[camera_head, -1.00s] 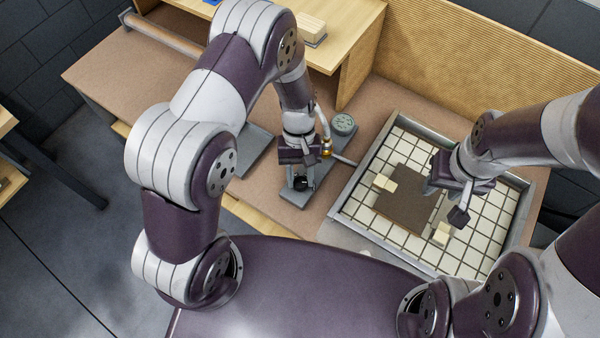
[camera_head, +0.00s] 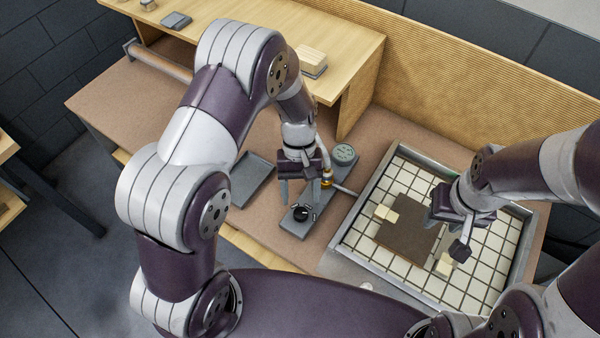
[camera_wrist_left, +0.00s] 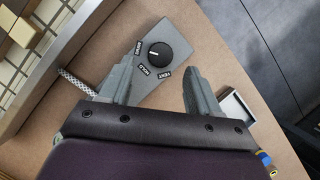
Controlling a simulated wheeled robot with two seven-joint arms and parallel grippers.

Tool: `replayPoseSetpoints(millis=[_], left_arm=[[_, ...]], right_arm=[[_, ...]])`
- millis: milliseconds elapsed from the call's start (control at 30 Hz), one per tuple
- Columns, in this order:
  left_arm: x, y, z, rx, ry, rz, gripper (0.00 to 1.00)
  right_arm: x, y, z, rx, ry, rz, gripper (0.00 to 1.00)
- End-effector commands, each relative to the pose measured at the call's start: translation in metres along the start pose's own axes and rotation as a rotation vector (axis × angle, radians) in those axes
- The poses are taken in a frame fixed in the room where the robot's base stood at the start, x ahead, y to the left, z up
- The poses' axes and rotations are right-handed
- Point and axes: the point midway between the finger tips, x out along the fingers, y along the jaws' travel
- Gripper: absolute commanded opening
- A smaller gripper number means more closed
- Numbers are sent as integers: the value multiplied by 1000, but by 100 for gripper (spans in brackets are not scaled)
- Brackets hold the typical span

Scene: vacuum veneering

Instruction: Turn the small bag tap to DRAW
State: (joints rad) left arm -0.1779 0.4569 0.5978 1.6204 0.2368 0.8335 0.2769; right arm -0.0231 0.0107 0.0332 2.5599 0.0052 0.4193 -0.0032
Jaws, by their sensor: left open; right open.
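The small bag tap is a round black knob (camera_head: 300,213) on a grey plate (camera_head: 325,203), left of the tiled tray. In the left wrist view, the knob (camera_wrist_left: 160,52) stands clear beyond the fingertips. Its white pointer mark points left, toward the label that appears to read DRAW. The HOLD and VENT labels lie below it. My left gripper (camera_head: 299,192) is open and empty, apart from the knob and just behind it in the head view. My right gripper (camera_head: 449,226) is over the tiled tray with nothing seen between its fingers; its fingertips are partly hidden.
The framed tiled tray (camera_head: 347,242) holds a brown panel (camera_head: 405,235) and pale blocks. A grey shallow tray (camera_head: 252,181) lies to the left. A wooden shelf (camera_head: 350,50) stands behind.

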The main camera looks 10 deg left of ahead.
Motion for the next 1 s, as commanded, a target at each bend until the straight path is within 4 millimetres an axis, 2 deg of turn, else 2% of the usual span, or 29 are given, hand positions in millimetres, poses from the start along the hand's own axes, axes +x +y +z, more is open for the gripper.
replayPoseSetpoints(millis=[100,200,300,433,967,1000], left_arm=[[-31,0,-2,0,6,2,62],[-67,0,4,-1,0,-1,62],[-81,0,4,-1,-2,-2,62],[-86,0,2,0,-1,-2,62],[-84,0,0,7,1,-1,62],[-84,1,-5,29,24,4,62]], right_arm=[[10,0,1,0,0,0,40],[-20,0,-2,0,0,0,40],[-34,0,-4,0,1,0,40],[-38,0,-5,0,0,0,40],[-36,0,-4,0,0,0,40],[-36,0,-4,0,0,0,40]])
